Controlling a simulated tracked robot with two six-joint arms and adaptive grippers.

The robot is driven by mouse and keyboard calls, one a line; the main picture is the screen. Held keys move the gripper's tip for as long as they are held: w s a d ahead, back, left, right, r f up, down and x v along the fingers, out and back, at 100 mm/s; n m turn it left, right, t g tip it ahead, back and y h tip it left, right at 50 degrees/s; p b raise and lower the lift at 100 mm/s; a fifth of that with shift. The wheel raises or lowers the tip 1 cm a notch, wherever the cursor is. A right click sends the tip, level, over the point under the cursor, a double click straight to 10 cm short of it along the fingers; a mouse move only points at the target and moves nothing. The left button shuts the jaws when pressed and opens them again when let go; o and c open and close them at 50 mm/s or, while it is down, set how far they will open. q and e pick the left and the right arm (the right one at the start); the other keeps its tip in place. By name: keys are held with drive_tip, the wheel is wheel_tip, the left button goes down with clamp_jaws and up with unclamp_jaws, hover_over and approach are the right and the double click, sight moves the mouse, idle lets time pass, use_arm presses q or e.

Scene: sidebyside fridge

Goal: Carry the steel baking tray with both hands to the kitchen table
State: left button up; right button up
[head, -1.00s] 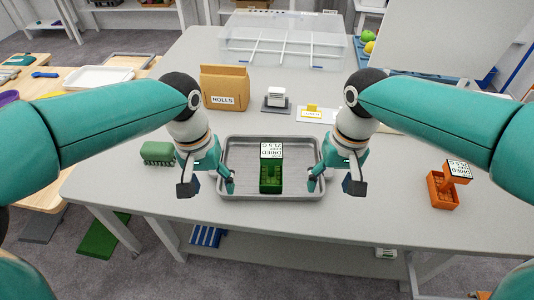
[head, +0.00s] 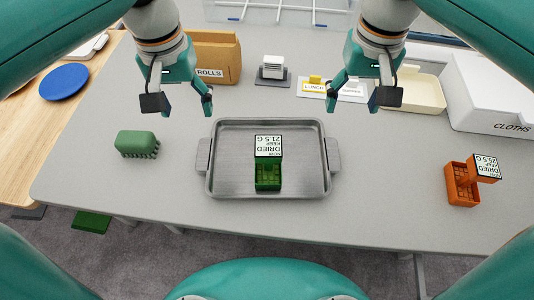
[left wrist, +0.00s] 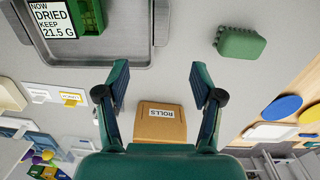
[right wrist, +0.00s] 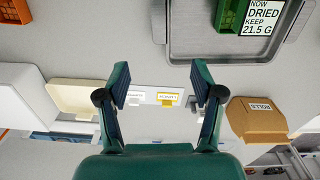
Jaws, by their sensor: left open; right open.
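The steel baking tray (head: 225,183) lies flat on the grey table, with a handle at its left and right ends. A green crate (head: 268,178) with a white label card reading DRIED, KEEP 21.5 G stands in it. My left gripper (head: 188,112) is open and empty, above the table beyond the tray's far left corner. My right gripper (head: 352,108) is open and empty beyond the far right corner. Both are apart from the tray. Part of the tray shows in the left wrist view (left wrist: 115,58) and in the right wrist view (right wrist: 205,50).
A green brush-like block (head: 136,143) lies left of the tray. An orange crate (head: 462,190) with a label card stands at the right. Behind are a ROLLS bag (head: 222,60), small cards, a cream tray (head: 425,92) and a white CLOTHS box (head: 505,95). A wooden table (head: 65,125) adjoins at the left.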

sight(204, 154)
use_arm(q)
wheel_tip(204, 154, down, 17)
drive_tip(key=shift+r, duration=0.1)
use_arm(e)
wheel_tip(204, 154, down, 17)
use_arm(q)
clamp_jaws()
use_arm(e)
clamp_jaws()
